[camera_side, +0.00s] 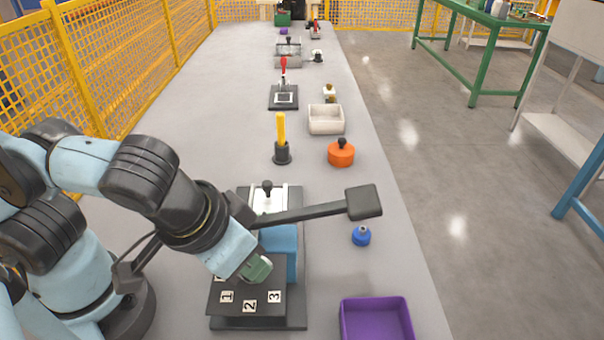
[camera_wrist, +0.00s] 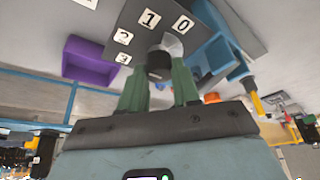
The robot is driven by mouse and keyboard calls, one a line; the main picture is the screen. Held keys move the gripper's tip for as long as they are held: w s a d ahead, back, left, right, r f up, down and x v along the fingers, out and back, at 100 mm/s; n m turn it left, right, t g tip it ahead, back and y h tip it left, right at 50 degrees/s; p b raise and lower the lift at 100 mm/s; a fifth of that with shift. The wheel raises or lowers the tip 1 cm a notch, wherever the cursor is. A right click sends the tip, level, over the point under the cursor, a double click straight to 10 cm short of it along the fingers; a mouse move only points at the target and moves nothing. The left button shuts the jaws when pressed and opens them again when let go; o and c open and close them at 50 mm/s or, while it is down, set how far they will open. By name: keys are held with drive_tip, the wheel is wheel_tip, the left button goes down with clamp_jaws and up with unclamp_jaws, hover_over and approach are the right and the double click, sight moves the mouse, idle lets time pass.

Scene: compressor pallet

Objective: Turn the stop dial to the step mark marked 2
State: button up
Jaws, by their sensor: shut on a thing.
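The dark plate (camera_side: 238,310) with white step marks lies at the front of the pallet fixture in the side view. Mark 2 (camera_side: 250,306) is between mark 1 (camera_side: 227,296) and mark 3 (camera_side: 275,296). In the wrist view, marks 0 (camera_wrist: 182,24), 1 (camera_wrist: 150,18), 2 (camera_wrist: 123,36) and 3 (camera_wrist: 123,58) curve around the stop dial (camera_wrist: 158,66). My gripper (camera_wrist: 160,74) has its green fingers shut on the dial's black knob. A pale grey part shows past the knob, below marks 0 and 1. I cannot tell which mark the dial points to. My gripper (camera_side: 258,268) hides the dial in the side view.
A dark lever arm with a square pad (camera_side: 364,201) reaches over the fixture close to my wrist. A blue block (camera_side: 279,250) stands behind the plate. A purple bin (camera_side: 377,320) and a small blue knob (camera_side: 361,236) are to the right.

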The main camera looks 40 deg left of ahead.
drive_tip(key=o, duration=1)
drive_tip(key=shift+o, duration=0.2)
drive_tip(key=shift+s+r, duration=0.2)
drive_tip(key=shift+r, duration=0.3)
drive_tip(key=v, duration=0.4)
drive_tip(key=shift+r, duration=0.15)
wheel_tip(320, 180, up, 7)
drive_tip(key=shift+w, duration=0.1)
